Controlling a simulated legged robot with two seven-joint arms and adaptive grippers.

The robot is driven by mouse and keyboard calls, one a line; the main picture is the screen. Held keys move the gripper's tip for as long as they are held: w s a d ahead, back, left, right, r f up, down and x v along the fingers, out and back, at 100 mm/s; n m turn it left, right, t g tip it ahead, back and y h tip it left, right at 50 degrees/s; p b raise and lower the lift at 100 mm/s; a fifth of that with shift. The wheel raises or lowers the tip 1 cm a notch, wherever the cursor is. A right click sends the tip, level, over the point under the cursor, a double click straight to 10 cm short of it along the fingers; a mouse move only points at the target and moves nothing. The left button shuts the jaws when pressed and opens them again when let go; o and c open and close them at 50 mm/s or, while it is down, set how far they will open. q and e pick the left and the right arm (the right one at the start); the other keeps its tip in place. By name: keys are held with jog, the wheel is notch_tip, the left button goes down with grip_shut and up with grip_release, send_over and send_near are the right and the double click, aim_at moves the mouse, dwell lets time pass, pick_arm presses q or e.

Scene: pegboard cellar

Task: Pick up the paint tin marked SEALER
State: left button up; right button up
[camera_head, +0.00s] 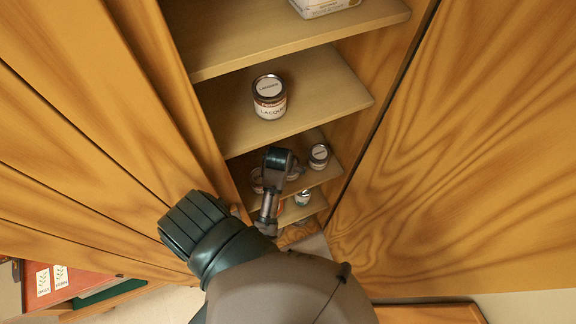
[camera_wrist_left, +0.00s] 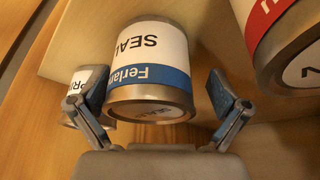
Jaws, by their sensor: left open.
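The SEALER tin (camera_wrist_left: 150,60) is a metal tin with a white and blue label, in the left wrist view. Its lettering reads upside down, with "SEAL" and part of a brand name showing. My left gripper (camera_wrist_left: 152,92) is open, with one finger on each side of the tin's lid end. A gap shows beside the fingers, and the tin is not gripped. In the head view my left arm (camera_head: 270,192) reaches into the lower shelves of a cupboard and hides part of them. I cannot tell which tin there is SEALER. My right gripper is not in view.
A tin lettered "PRI" (camera_wrist_left: 84,112) is close behind the left finger; a red-banded tin (camera_wrist_left: 277,42) is beyond the right. A LACQUER tin (camera_head: 269,98) stands on a higher shelf (camera_head: 325,88). Another tin (camera_head: 319,156) stands lower. Wooden panels (camera_head: 455,150) flank the narrow cupboard.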

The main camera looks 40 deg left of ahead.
pick_arm(q)
jog(key=shift+d, duration=0.4)
jog(key=shift+c, duration=0.5)
jog(key=shift+d+r, duration=0.1)
jog(key=shift+d, duration=0.3)
jog(key=c, duration=1.2)
jog(key=shift+c, duration=0.7)
jog(key=shift+a, duration=0.55)
